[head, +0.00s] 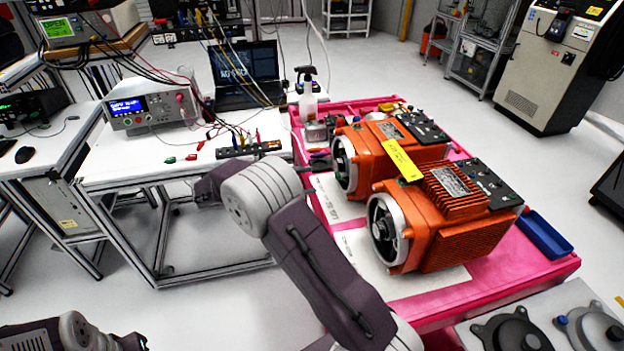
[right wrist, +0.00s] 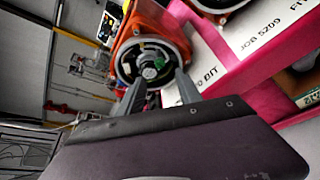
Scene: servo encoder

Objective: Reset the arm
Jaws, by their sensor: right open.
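Two orange servo motors lie on a pink cart, the rear motor (head: 375,172) and the front motor (head: 462,240), with their round silver ends facing left. My right gripper (head: 318,165) is at the round end of the rear motor, partly hidden by my wrist. In the right wrist view the gripper (right wrist: 160,88) is open, its two fingers apart on either side of the motor's open end (right wrist: 150,62). Round parts and a green piece show inside that end. I cannot tell whether the fingers touch anything. Only part of my left arm shows at the bottom left; its gripper does not show.
The pink cart (head: 540,276) also carries a blue tray (head: 545,234), a spray bottle (head: 308,98) and printed white sheets. A white bench (head: 130,160) at left holds a power supply (head: 150,104), a laptop (head: 247,75) and cables. A grey cabinet (head: 545,65) stands at back right.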

